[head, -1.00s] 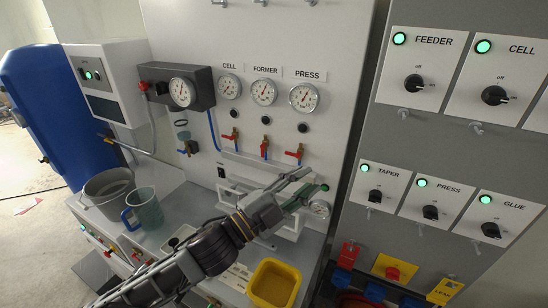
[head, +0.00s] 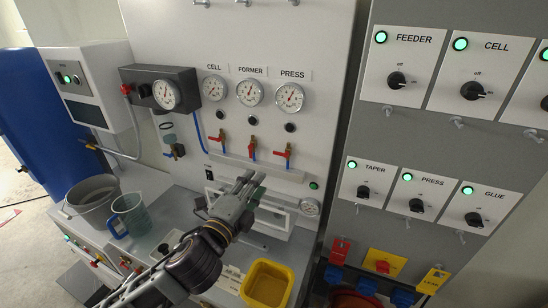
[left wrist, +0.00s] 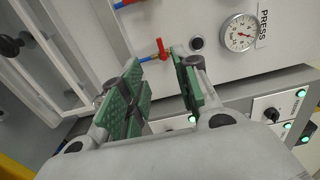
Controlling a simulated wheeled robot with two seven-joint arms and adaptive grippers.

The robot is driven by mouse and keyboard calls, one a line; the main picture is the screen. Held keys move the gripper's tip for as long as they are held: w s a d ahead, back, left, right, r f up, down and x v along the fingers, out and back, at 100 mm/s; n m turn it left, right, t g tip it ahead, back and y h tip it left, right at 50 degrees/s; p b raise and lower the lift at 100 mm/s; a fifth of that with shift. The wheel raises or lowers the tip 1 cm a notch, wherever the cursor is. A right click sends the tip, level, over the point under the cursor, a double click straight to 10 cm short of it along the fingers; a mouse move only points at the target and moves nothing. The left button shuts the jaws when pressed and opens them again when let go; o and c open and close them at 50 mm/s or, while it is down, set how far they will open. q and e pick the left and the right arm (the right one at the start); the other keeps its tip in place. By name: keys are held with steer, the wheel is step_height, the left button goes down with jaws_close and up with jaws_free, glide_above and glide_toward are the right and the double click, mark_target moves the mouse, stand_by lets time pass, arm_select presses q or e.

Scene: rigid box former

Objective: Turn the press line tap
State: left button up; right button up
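The press line tap (head: 282,152) has a red handle and a blue pipe, and sits on the white panel below the PRESS gauge (head: 290,98). In the left wrist view the red tap handle (left wrist: 162,48) shows beyond my fingertips, with the gauge (left wrist: 238,33) to its right. My left gripper (head: 248,183) is below the row of taps, fingers pointing up toward the panel. In the left wrist view its green-padded fingers (left wrist: 158,82) are apart with nothing between them. The fingers are apart from the tap. My right gripper is not in view.
The CELL tap (head: 221,139) and FORMER tap (head: 252,147) stand to the left of the press tap. A white-framed window (head: 270,216) lies behind my gripper. A yellow bin (head: 267,284), teal jug (head: 130,215) and grey bucket (head: 92,198) are on the bench. Switch panels stand at right.

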arm_select(q)
steer(key=shift+w+d, duration=0.1)
steer(key=shift+w, duration=0.05)
steer(key=p, duration=0.1)
glide_toward(277, 154)
steer(key=shift+p+x, duration=1.05)
steer(key=shift+x, duration=3.05)
jaws_close()
